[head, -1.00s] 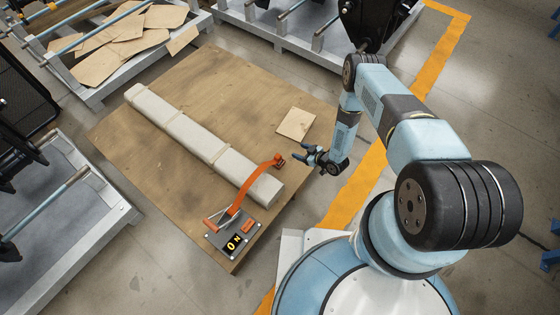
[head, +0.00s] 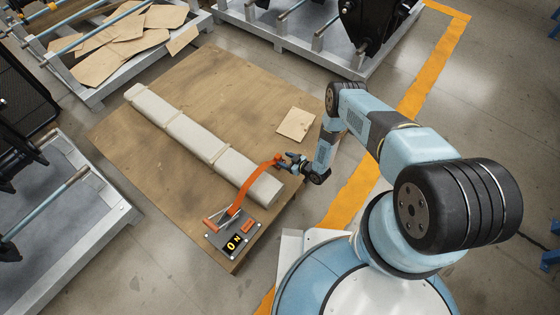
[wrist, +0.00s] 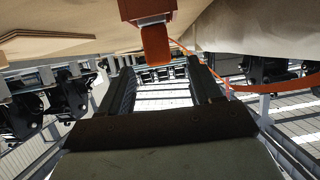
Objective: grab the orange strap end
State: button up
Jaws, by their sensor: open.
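The orange strap (head: 258,176) runs over the near end of a long pale wrapped beam (head: 190,133). Its free end (head: 278,159) sticks out past the beam's right side. My gripper (head: 288,159) is right at this end, coming from the right, with its fingers apart. In the wrist view the orange end tab (wrist: 155,46), below a red-brown block (wrist: 147,9), shows near the fingertips, between their lines. My gripper (wrist: 160,68) has nothing clamped there. I cannot tell whether a finger touches the tab.
A ratchet plate (head: 233,232) with a display reading 0 N sits at the board's near corner. The wooden board (head: 130,160) carries the beam and a loose cardboard square (head: 296,123). Metal racks (head: 80,190) stand at left and back.

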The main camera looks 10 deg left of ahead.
aim_at(278, 156)
jog(key=shift+r+x, duration=0.15)
jog(key=shift+x, duration=1.15)
jog(key=shift+r+x, duration=0.1)
jog(key=shift+x, duration=1.25)
jog(key=shift+a, duration=0.1)
jog(key=c, duration=1.1)
jog(key=shift+r, duration=0.1)
